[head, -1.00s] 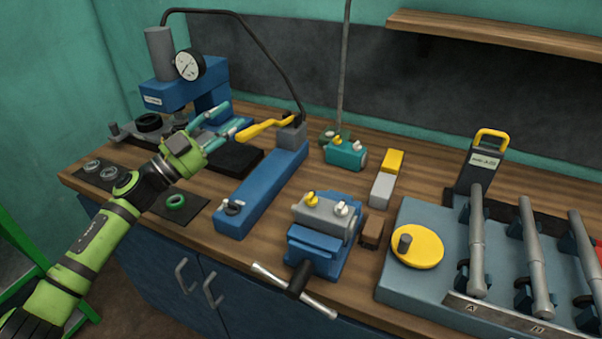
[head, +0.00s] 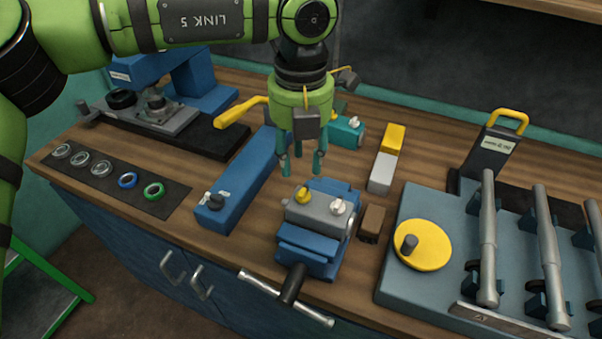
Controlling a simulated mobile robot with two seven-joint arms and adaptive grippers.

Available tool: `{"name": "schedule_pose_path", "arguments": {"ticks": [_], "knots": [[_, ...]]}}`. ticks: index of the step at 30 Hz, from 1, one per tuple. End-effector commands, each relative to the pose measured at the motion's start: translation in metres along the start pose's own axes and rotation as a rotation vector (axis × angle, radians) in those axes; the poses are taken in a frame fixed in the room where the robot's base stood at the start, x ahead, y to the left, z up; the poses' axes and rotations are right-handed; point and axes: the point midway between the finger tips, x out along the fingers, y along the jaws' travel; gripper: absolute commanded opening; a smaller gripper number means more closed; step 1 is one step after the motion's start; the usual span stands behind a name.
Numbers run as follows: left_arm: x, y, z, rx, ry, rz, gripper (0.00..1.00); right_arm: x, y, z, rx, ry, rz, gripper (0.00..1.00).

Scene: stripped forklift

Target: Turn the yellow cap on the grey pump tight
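The grey pump (head: 318,213) is held in the blue vise (head: 308,246) near the bench's front edge. The yellow cap (head: 303,195) sits on the left part of the pump's top, and a white cap (head: 338,207) sits on the right part. My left gripper (head: 302,170) points down with its teal fingers spread apart. It appears open and empty, above and just behind the pump in the picture, apart from the yellow cap. My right gripper is not in view.
A blue hand pump with a yellow lever (head: 240,111) stands left of the vise. A brown block (head: 372,221) lies right of it. A grey fixture with a yellow disc (head: 422,245) and cylinders fills the right. Rings lie on a dark mat (head: 176,196).

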Motion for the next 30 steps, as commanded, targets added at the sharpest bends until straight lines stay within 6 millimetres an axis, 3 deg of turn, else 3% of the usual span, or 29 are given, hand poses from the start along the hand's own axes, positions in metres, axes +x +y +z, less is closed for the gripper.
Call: {"name": "schedule_pose_path", "arguments": {"ticks": [12,23,26,30], "knots": [[0.056,-0.001,-0.001,0.002,0.003,-0.005,0.4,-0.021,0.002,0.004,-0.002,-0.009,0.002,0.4],[0.064,-0.002,-0.001,0.002,0.002,-0.007,0.4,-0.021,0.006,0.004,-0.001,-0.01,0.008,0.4],[0.064,-0.002,-0.001,0.002,0.002,-0.007,0.0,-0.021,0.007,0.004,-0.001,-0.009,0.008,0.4],[0.063,-0.002,-0.001,0.002,0.002,-0.007,0.0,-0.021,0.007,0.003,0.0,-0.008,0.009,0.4]]}}
